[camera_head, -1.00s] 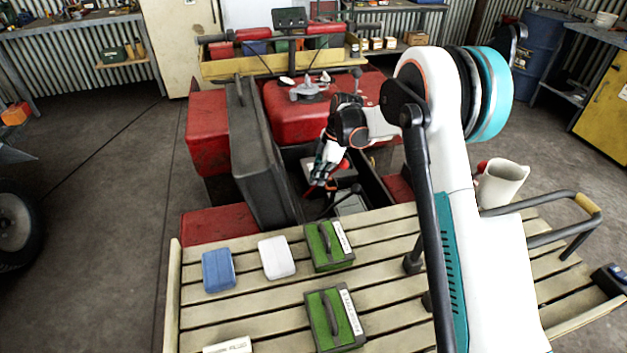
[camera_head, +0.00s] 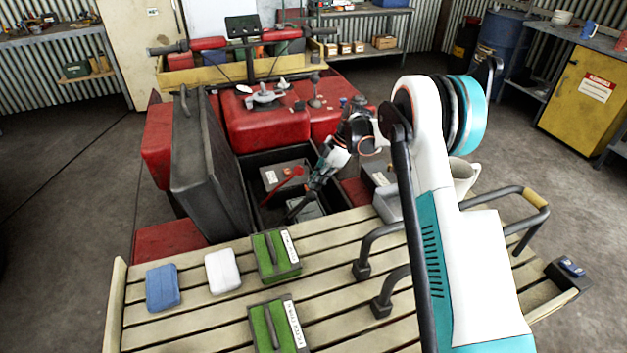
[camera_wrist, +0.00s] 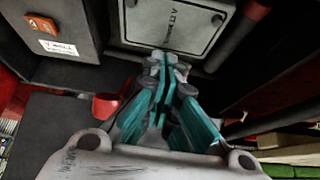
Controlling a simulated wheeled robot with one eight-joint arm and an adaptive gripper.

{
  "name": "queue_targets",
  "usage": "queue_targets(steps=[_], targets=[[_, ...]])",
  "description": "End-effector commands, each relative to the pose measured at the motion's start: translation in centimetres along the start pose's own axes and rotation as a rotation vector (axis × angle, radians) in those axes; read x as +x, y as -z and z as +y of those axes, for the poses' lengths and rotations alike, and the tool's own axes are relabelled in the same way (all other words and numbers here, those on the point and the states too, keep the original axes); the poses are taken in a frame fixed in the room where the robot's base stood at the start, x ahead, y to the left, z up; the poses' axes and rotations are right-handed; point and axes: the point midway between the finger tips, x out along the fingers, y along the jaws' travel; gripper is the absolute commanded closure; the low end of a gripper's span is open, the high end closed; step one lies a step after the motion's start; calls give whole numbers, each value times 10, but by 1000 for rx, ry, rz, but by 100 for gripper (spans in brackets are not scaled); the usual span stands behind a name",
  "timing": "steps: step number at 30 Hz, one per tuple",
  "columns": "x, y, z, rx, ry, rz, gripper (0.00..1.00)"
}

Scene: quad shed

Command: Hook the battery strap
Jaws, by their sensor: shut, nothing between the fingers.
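In the wrist view the grey lid (camera_wrist: 150,25) lies just beyond my fingertips. My gripper (camera_head: 306,194) reaches down into the bay; its fingers (camera_wrist: 165,62) are shut and empty. I cannot tell whether they touch the lid. A dark bar with a red part (camera_wrist: 238,38) runs beside the lid; I cannot tell if it is the strap. A red lever-like part (camera_head: 284,182) stands left of my gripper.
The raised dark panel (camera_head: 195,150) walls the bay's left side. The slatted rack (camera_head: 205,310) in front carries a blue box (camera_head: 162,288), a white box (camera_head: 222,270) and green cases (camera_head: 276,255). A white jug (camera_head: 463,178) stands right of my arm.

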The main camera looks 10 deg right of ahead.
Motion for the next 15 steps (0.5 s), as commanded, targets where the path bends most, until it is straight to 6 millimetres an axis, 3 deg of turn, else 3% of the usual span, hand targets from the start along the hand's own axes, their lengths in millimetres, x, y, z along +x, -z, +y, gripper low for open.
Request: queue_targets(steps=[6,15], targets=[[10,-29,1,1,-1,0,100],[18,-47,1,-2,1,1,100]])
